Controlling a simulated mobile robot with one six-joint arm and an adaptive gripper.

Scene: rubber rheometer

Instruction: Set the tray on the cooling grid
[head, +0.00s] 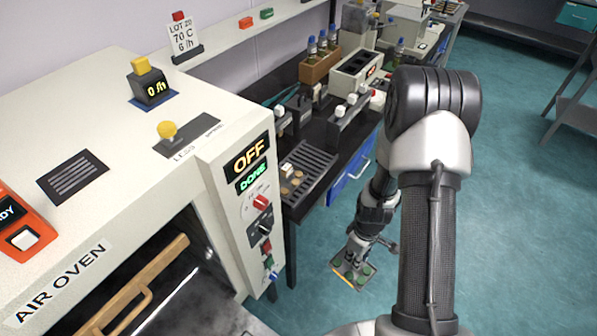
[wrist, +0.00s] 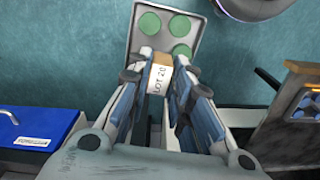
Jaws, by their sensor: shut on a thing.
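The tray (head: 346,279) is a small grey metal plate with green discs on it and a brown handle block. It hangs over the floor, to the right of the bench. My gripper (head: 362,248) is shut on the handle block, whose label "LOT 20" shows between the fingers (wrist: 161,66) in the wrist view. The tray (wrist: 144,48) reaches out beyond the fingertips there. The cooling grid appears to be the dark slatted rack (head: 316,160) on the black bench, with a few small items at its left. The tray is apart from it, lower and to the right.
The air oven (head: 110,125) stands at the left, its front open, with a wooden-handled bar (head: 160,270). A blue drawer (head: 345,183) sits under the bench. Bottles in a wooden rack (head: 318,68) stand farther back. Teal floor (head: 510,220) is clear at right.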

